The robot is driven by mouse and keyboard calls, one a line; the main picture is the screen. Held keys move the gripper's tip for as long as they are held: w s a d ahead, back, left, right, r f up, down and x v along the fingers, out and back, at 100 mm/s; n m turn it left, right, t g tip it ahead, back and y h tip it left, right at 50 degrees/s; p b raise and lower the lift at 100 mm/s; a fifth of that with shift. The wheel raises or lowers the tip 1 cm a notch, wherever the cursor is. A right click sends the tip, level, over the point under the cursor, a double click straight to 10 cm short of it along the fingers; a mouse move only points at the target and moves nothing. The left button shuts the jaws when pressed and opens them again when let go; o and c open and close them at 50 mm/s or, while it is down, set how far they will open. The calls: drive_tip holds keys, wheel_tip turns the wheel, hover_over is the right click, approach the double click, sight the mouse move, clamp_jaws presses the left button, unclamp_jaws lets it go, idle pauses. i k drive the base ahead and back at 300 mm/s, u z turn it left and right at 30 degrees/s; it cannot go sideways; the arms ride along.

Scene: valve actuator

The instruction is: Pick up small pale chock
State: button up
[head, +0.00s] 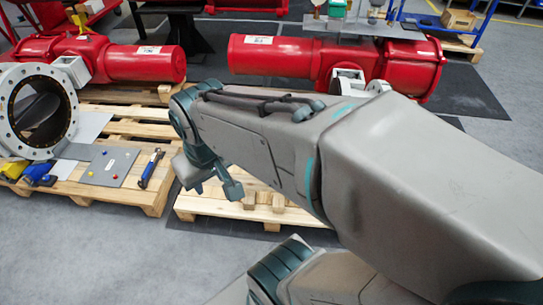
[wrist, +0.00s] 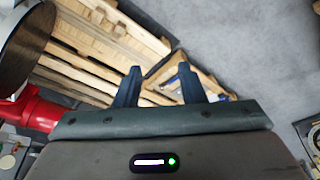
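Small pale wooden blocks, one on the left (head: 249,201) and one on the right (head: 278,203), sit on the near wooden pallet (head: 215,205) in the head view. I cannot tell which of them is the chock. My gripper (wrist: 161,72) shows two dark fingers set well apart, with nothing clearly held between them. In the head view its end hangs just above and left of the blocks, partly hidden by my own arm. In the wrist view, pale wood edges show beyond the fingertips, but no chock can be made out with certainty.
A second pallet (head: 150,198) on the left carries a grey plate (head: 110,165), a blue-handled tool (head: 151,168) and a large flanged valve ring (head: 70,105). Red actuator cylinders stand behind, left (head: 145,63) and right (head: 275,57). Grey floor (head: 90,250) in front is clear.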

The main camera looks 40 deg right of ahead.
sight(278, 200)
drive_tip(key=z, duration=0.9)
drive_tip(key=i, duration=1.1)
drive_tip(key=z, duration=0.65)
